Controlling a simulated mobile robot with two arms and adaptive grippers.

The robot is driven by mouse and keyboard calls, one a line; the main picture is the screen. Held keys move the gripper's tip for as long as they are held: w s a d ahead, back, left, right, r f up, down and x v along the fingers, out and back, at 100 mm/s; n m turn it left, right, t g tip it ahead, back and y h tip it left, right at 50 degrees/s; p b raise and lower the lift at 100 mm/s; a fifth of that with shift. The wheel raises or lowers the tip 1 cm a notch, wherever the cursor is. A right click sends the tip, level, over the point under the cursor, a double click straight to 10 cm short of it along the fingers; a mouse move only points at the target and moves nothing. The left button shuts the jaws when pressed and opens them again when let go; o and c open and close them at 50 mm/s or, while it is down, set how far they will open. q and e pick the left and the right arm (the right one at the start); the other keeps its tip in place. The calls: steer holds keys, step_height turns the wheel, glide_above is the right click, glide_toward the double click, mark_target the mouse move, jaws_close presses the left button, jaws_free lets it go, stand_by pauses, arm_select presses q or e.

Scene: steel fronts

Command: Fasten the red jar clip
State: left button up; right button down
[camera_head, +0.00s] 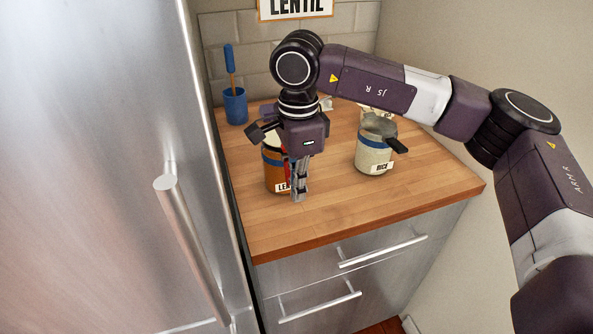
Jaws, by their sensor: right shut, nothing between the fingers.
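A glass jar of orange-brown contents (274,178) stands on the wooden counter, with a blue band and a label whose visible letters read "LE". My right gripper (299,194) points down in front of its right side, fingers shut and empty. A narrow red part (286,167), which looks like the red clip, shows between the jar and the fingers. The gripper hides most of it, so I cannot tell whether it is fastened or whether the fingers touch it. The jar's top is partly hidden too. My left gripper is not in view.
A jar labelled "RICE" (374,157) with a dark clip stands to the right. Another labelled container (369,111) is partly hidden behind it. A blue cup (235,107) holds a blue-handled tool at the back left. The wooden counter (345,213) is clear in front. A tall steel front (95,120) borders the left.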

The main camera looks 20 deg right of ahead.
steer(key=shift+s+b, duration=0.6)
steer(key=shift+s, duration=1.3)
steer(key=shift+s+b, duration=0.3)
steer(key=shift+s, duration=1.3)
steer(key=shift+r, duration=0.1)
steer(key=r, duration=0.1)
steer(key=s+r+p, duration=0.1)
steer(key=r, duration=0.1)
steer(key=s+r+p, duration=0.1)
steer(key=shift+r, duration=0.4)
